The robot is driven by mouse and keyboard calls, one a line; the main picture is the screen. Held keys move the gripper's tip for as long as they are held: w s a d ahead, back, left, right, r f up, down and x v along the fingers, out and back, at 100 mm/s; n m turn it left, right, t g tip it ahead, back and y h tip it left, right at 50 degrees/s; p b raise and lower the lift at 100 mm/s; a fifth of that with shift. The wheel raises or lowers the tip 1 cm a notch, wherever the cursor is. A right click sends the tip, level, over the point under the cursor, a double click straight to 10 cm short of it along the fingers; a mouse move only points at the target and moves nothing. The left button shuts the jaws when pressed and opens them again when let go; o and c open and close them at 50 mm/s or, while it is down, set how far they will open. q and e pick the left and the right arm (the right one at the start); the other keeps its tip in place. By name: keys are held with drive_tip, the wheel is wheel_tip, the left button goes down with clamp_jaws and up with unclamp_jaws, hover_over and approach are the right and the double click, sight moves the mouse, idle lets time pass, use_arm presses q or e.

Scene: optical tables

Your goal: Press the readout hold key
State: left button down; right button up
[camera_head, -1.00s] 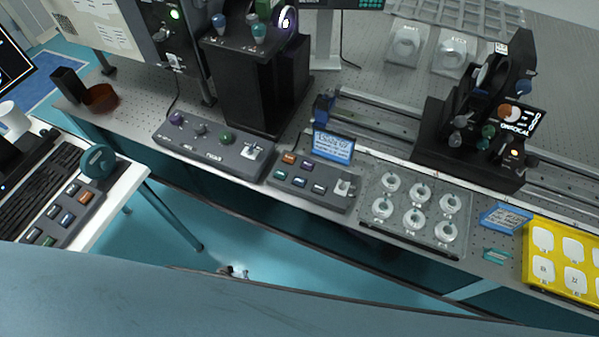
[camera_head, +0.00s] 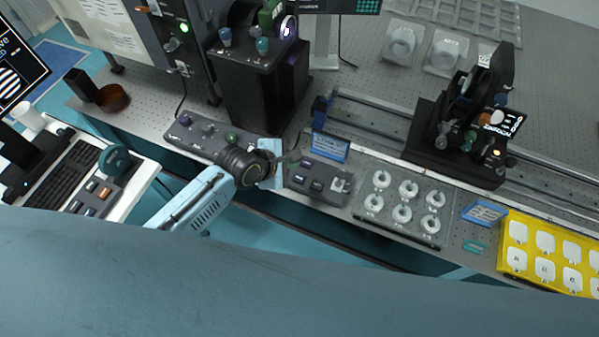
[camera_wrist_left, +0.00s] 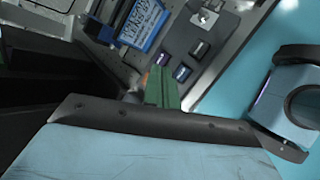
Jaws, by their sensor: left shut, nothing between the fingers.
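A dark grey key panel (camera_head: 322,192) with small coloured keys and a silver switch (camera_head: 339,185) lies at the table's front edge. Its labels are too small to read, so I cannot tell which key is the readout hold key. In the left wrist view, two dark keys (camera_wrist_left: 199,49) (camera_wrist_left: 183,73) show beside my fingers. My left gripper (camera_head: 288,160) is shut and empty, over the panel's left end, hiding keys there. Its green fingers (camera_wrist_left: 160,78) end close to a small orange patch, perhaps the orange key; contact cannot be told. My right gripper is out of view.
A blue sign (camera_head: 330,146) stands just behind the panel. A longer knob box (camera_head: 195,140) lies to the left, partly behind my arm. A tray of white rings (camera_head: 394,226) sits to the right. A black tower (camera_head: 262,95) rises behind.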

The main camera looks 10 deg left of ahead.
sight(296, 180)
use_arm(q)
drive_tip(key=shift+w+d+r+n, duration=0.15)
drive_tip(key=shift+d+r+n, duration=0.15)
drive_tip(key=shift+r, duration=0.35)
drive_tip(key=shift+w+d+r+n, duration=0.2)
drive_tip(key=shift+r+n, duration=0.1)
drive_tip(key=shift+r, duration=0.3)
drive_tip(key=shift+f, duration=0.15)
wheel_tip(296, 180, down, 8)
drive_tip(key=b, duration=0.8)
drive_tip(key=shift+f, duration=0.3)
idle(0.8)
drive_tip(key=shift+f, duration=0.35)
